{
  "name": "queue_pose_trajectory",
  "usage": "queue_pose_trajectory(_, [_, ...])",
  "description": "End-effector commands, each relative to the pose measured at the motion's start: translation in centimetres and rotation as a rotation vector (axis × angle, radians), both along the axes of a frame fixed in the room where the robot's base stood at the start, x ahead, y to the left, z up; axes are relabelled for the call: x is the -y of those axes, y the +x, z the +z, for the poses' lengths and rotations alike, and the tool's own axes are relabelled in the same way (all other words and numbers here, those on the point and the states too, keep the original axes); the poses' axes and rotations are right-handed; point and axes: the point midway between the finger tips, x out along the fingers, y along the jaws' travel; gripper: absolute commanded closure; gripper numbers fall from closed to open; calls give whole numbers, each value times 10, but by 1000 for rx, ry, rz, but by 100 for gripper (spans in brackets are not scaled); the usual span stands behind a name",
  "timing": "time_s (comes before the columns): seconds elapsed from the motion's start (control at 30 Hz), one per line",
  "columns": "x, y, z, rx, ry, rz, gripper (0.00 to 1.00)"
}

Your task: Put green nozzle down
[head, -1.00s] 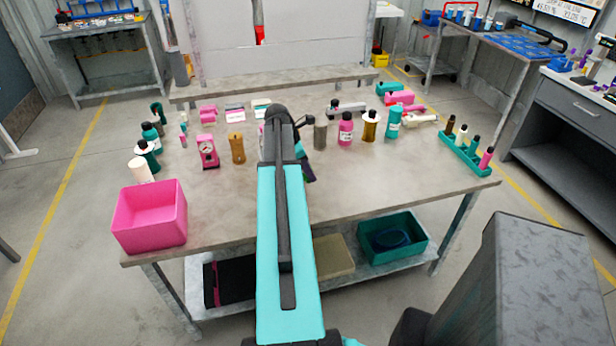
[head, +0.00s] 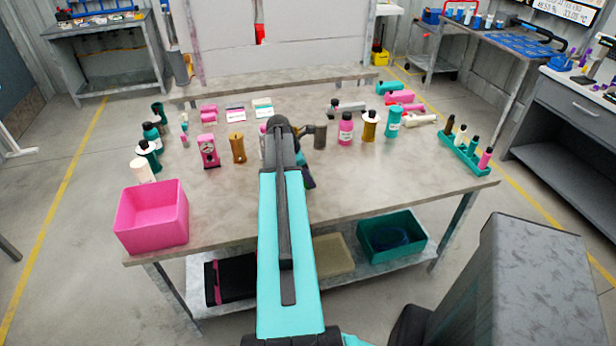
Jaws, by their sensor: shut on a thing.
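My arm reaches over the front middle of the workbench (head: 380,190). My gripper (head: 307,180) is mostly hidden behind the arm; only a dark part shows low at its right side, over the bench top. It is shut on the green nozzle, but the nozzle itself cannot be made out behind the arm. Teal-green parts stand at the bench's left: a dark-topped bottle (head: 149,157) and a hooked part (head: 158,111). A teal rack (head: 464,160) with several small bottles stands at the right edge.
A pink bin (head: 151,220) sits at the front left corner. A brown bottle (head: 237,148), a pink pump (head: 209,151), an olive cylinder (head: 320,135), a pink bottle (head: 345,130) and a teal cylinder (head: 393,123) stand around the arm. The front right of the bench top is clear.

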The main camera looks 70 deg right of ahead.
Motion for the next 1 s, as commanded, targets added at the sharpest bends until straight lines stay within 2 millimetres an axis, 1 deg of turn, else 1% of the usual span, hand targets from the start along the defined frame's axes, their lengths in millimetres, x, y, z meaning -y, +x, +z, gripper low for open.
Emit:
queue_pose_trajectory(0.43, [0,0,-4,0,0,0,94])
queue_pose_trajectory(0.47, [0,0,-4,0,0,0,65])
queue_pose_trajectory(0.5, [0,0,-4,0,0,0,58])
queue_pose_trajectory(0.57, [0,0,-4,0,0,0,49])
queue_pose_trajectory(0.87, [0,0,-3,0,0,0,49])
queue_pose_trajectory(1.0, [0,0,0,1,-1,0,49])
